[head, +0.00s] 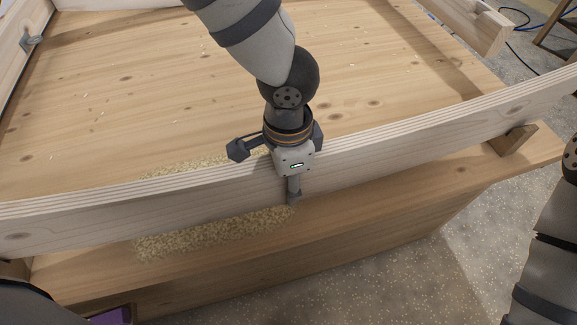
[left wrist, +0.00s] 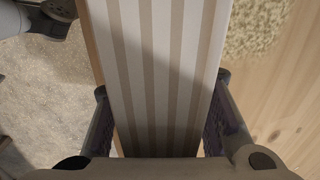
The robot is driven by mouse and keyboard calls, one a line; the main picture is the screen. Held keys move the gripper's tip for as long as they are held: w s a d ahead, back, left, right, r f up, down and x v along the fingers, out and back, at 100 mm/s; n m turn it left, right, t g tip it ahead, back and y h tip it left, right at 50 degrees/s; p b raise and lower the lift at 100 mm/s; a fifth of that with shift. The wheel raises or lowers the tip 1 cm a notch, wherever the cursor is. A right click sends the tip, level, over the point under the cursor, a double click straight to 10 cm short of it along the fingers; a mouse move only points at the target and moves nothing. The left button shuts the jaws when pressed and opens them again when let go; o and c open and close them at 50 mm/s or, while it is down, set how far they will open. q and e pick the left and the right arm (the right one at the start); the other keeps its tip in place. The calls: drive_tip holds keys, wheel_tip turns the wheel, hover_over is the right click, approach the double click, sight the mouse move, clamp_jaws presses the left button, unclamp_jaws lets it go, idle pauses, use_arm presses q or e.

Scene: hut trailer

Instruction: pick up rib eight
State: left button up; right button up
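Rib eight, taken to be the long pale laminated curved rib (head: 390,150), stands on edge along the wooden bench and runs across the head view. Its striped top edge (left wrist: 170,60) fills the middle of the left wrist view. My left gripper (head: 293,190) points down over the rib near its middle. Its fingers (left wrist: 162,95) straddle the rib, one on each side and close to its faces. Whether they press on it I cannot tell. The far finger is hidden behind the rib in the head view. My right gripper is not in view.
The bench top (head: 120,90) is wide and mostly clear behind the rib. Wood shavings (head: 210,235) lie around the rib's foot. A small wooden block (head: 513,139) touches the rib at right. Another timber (head: 465,22) stands at the back right. The speckled floor (head: 470,245) lies in front.

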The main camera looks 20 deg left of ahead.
use_arm(q)
clamp_jaws()
drive_tip(key=shift+w+r, duration=0.1)
drive_tip(key=shift+r, duration=0.25)
drive_tip(key=s+d+r+p, duration=0.1)
drive_tip(key=s+r+p, duration=0.2)
drive_tip(key=s+r, duration=0.9)
drive_tip(key=shift+s+r, duration=0.2)
drive_tip(key=shift+s, duration=0.85)
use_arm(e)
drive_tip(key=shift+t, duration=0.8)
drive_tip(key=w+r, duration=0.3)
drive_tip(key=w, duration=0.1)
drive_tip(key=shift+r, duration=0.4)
